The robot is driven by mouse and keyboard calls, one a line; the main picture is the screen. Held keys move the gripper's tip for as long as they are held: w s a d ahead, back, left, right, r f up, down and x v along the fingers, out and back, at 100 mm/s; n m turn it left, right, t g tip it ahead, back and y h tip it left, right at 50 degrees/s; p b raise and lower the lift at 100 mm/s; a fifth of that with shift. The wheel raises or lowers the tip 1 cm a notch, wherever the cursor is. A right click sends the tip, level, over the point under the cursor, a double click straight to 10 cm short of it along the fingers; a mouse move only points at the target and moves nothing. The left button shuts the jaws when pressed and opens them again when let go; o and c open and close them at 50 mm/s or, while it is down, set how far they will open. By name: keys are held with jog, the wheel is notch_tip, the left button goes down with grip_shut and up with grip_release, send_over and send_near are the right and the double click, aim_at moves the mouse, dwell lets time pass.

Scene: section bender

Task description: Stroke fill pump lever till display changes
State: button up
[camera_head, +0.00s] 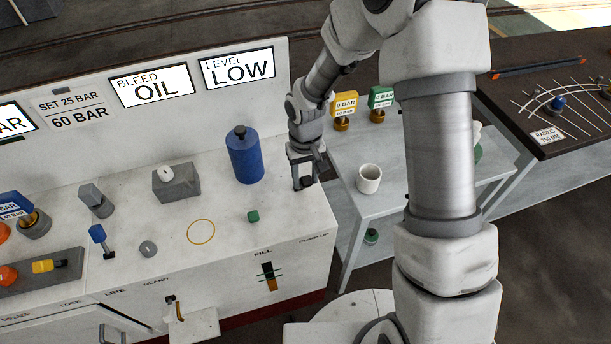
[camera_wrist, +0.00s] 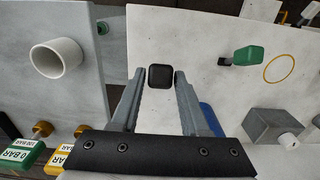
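The black lever knob (camera_wrist: 160,77) shows between the two fingertips in the wrist view. In the head view the dark knob (camera_head: 304,184) is at the right end of the white console top, above the "PUMP UP" lettering. My gripper (camera_head: 308,172) points down over it. The fingers (camera_wrist: 160,85) stand apart on either side of the knob, with a narrow gap in the wrist view; firm contact does not show. The lever's shaft is hidden. The level display (camera_head: 237,68) reads "LEVEL LOW".
A blue cylinder (camera_head: 244,155) stands left of my gripper. A small green handle (camera_head: 253,216) is in front of it. A side table with a white cup (camera_head: 369,179) is on the right. The bleed display (camera_head: 151,86) reads "BLEED OIL". A yellow ring (camera_head: 201,231) marks bare console top.

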grip_shut()
dwell(1.1)
